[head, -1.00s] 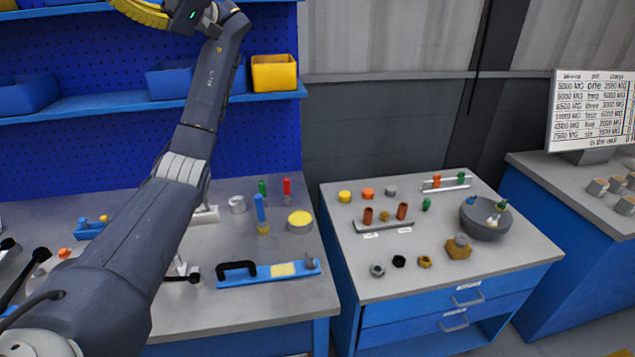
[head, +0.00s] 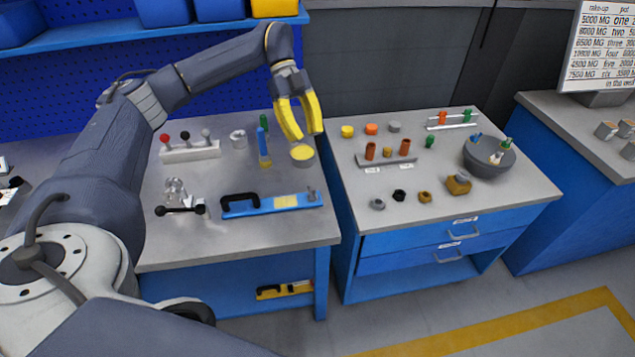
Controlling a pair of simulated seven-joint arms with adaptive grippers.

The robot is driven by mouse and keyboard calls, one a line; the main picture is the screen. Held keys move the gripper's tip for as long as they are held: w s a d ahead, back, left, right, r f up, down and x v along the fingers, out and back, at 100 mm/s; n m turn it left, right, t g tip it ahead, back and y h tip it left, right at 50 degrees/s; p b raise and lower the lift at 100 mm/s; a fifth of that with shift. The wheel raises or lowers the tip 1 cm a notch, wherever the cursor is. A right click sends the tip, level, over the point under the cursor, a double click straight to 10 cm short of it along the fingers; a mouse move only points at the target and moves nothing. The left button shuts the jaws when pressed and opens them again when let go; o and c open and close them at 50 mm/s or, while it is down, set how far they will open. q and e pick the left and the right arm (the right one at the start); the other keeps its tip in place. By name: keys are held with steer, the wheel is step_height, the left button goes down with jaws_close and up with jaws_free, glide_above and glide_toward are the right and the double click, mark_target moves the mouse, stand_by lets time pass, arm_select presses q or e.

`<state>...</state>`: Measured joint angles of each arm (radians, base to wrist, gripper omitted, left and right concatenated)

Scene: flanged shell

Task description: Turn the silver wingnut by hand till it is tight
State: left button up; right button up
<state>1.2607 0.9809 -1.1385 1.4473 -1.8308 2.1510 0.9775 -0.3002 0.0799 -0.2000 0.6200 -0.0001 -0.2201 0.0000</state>
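A small grey upright piece (head: 311,193) stands at the right end of a blue bar tool (head: 272,204) on the left bench. It may be the silver wingnut, but it is too small to tell. A silver fitting (head: 175,190) behind a black-knobbed lever lies further left. My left gripper (head: 304,134) has two yellow fingers pointing down, spread apart and empty. It is above the back right of the left bench, over a yellow-topped round can (head: 302,154) in the picture, and well behind the blue bar. My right gripper is out of view.
A blue-handled upright tool (head: 263,146) and a silver ring (head: 238,139) stand left of the gripper. A white block with ball-topped levers (head: 190,151) is further left. The right bench (head: 460,210) holds nuts, pegs and a grey bowl (head: 488,158). A gap separates the benches.

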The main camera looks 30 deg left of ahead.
arm_select(q)
steer(key=w+a+f+m+t+y, duration=0.1)
steer(key=w+a+f+y, duration=0.2)
steer(key=a+f, duration=0.1)
glide_toward(312, 190)
steer(key=shift+m, duration=0.3)
steer(key=x, duration=1)
steer(key=shift+o, duration=0.3)
jaws_close()
